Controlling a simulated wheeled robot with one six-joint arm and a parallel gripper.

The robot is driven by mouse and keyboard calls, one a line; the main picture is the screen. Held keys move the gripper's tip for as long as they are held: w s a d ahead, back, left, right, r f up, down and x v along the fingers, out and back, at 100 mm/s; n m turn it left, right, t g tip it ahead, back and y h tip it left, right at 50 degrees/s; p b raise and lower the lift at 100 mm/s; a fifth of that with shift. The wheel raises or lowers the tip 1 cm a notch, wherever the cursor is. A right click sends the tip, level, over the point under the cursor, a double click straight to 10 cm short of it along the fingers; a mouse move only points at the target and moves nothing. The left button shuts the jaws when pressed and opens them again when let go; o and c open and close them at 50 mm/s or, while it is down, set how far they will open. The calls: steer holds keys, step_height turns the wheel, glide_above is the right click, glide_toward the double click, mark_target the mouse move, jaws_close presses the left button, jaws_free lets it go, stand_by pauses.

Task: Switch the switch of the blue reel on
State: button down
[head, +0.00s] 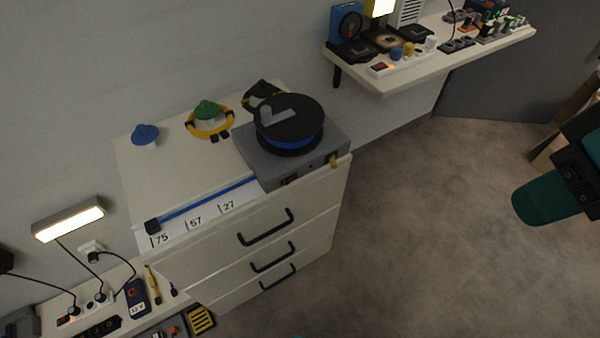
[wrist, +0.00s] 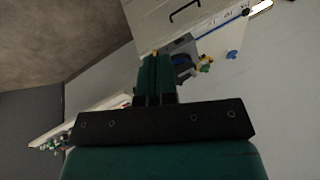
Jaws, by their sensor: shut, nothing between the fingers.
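The blue reel (head: 290,125) is a black-flanged drum with blue cable, lying on a grey box (head: 252,150) on top of a white drawer cabinet. Its blue cable (head: 210,198) runs left to a black end piece. Small dark fittings (head: 290,181) and a yellow tab (head: 334,161) show on the box's front; I cannot tell which is the switch or how it is set. In the wrist view, the grey box (wrist: 180,46) is partly hidden behind my fingers. My gripper (wrist: 155,56) is shut and empty, apart from the reel.
A blue knob (head: 145,134) and a green-topped reel with yellow cable (head: 208,115) stand behind. The cabinet has black drawer handles (head: 267,228). A cluttered shelf (head: 400,78) is at upper right, a lit lamp (head: 68,218) at left. The floor right of the cabinet is clear.

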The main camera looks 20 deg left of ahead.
steer(key=w+a+f+t+y+b, duration=0.1)
steer(key=w+a+f+t+b, duration=0.1)
steer(key=w+a+f+b, duration=0.4)
steer(key=w+a+f+m+t+y+b, duration=0.1)
steer(key=w+f+t, duration=0.2)
steer(key=f, duration=0.6)
steer(key=w+a+f+t+y+b, duration=0.1)
steer(key=w+a+f+t+b, duration=0.1)
steer(key=w+a+f+b, duration=0.4)
steer(key=s+a+f+n+t+y+b, duration=0.1)
steer(key=s+a+f+n+y+b, duration=0.1)
steer(key=s+f+y, duration=0.2)
steer(key=s+a+f+n+t+y+b, duration=0.1)
steer(key=s+a+f+n+y+b, duration=0.1)
steer(key=f, duration=0.6)
steer(key=shift+s+a+f+n+t+y+b, duration=0.2)
steer(key=shift+s+a+n+t+y+b, duration=0.15)
steer(key=shift+s+n+y+b, duration=0.45)
glide_toward(287, 183)
steer(key=x, duration=0.6)
steer(key=shift+w+a+r, duration=0.15)
steer(key=shift+w+a, duration=0.1)
steer(key=shift+a, duration=0.05)
steer(key=shift+w+a, duration=0.2)
steer(key=shift+a, duration=0.1)
